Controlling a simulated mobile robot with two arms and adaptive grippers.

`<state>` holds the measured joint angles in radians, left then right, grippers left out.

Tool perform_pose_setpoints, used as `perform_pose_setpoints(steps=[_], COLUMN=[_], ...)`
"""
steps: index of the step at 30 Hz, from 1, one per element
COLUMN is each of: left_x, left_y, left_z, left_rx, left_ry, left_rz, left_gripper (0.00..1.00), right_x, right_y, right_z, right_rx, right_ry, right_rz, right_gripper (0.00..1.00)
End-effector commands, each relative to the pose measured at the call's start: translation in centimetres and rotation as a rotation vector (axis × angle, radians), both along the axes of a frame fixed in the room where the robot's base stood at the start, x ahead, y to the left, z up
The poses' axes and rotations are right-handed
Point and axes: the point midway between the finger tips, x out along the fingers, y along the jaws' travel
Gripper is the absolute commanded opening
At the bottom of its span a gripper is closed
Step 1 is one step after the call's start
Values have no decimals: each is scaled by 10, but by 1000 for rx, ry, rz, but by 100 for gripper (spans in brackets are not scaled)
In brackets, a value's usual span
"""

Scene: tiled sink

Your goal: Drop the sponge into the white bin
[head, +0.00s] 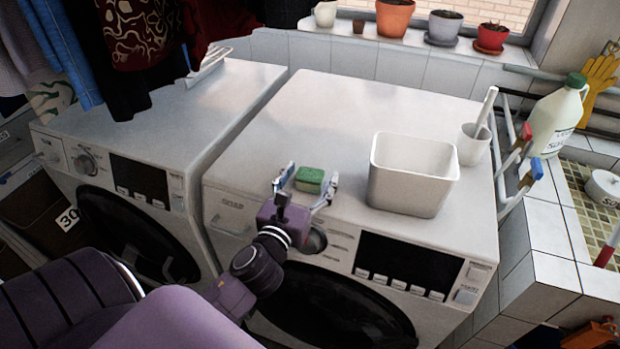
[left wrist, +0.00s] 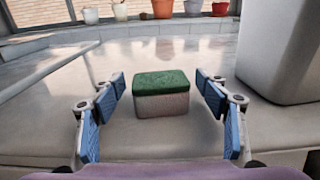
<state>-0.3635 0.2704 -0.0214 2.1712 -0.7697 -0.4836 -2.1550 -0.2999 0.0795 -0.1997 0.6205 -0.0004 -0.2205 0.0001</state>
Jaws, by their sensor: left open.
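The sponge (head: 309,179) lies flat on top of the right-hand washing machine, near its front edge. It has a green top and a pale lower layer, and it also shows in the left wrist view (left wrist: 162,94). My left gripper (head: 305,188) is open, with its fingers on either side of the sponge, which lies ahead between them. In the left wrist view a gap shows between the sponge and each blue-padded finger (left wrist: 160,110). The white bin (head: 412,172) stands upright on the same machine, right of the sponge. My right gripper is not in view.
A white holder with a brush (head: 474,143) stands behind the bin's right side. Hanging clothes (head: 125,50) are at the upper left. Potted plants (head: 394,17) line the windowsill. A bottle with a green cap (head: 556,118) stands at right. The machine top behind the sponge is clear.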

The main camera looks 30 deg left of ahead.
Motion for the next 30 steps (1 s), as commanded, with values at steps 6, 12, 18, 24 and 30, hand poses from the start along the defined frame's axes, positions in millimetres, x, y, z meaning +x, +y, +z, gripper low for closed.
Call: perform_pose_setpoints(steps=[6,12,18,24,30], left_x=[0,0,0,0,0], left_y=[0,0,0,0,0], left_z=[0,0,0,2,23], left_rx=[0,0,0,1,4], left_ry=[0,0,0,-1,-3], left_rz=[0,0,0,0,-1], left_gripper=[49,32,32,32,32], right_x=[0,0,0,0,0], right_y=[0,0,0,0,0], right_z=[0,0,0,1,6], right_rx=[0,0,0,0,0], right_ry=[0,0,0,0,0], right_rz=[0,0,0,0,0], right_gripper=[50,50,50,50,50])
